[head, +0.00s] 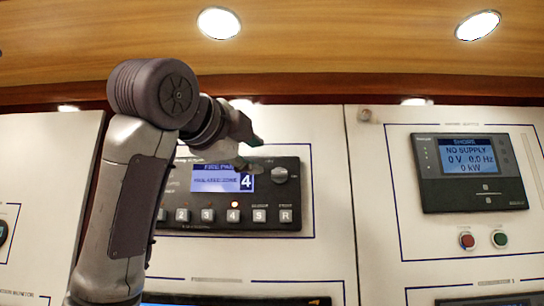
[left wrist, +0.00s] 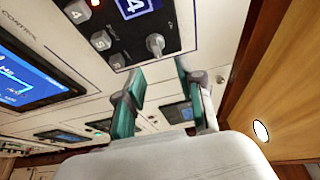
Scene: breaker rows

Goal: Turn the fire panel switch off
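The fire panel (head: 222,221) is a black unit on a white wall panel, with a blue lit display and a row of numbered buttons. Its switch is a grey rotary knob (head: 279,175) at the upper right. The knob (left wrist: 155,43) also shows in the left wrist view, ahead of the fingertips. My left gripper (head: 250,151) is in front of the panel, just left of the knob in the head view. In the left wrist view its two green-padded fingers (left wrist: 160,76) are spread with nothing between them. My left arm hides the panel's left part. My right gripper is out of view.
A shore supply unit (head: 470,190) with a blue display is on the panel to the right, above a red button (head: 466,241) and a green button (head: 499,239). More displays sit below. A wooden ceiling with lamps is above.

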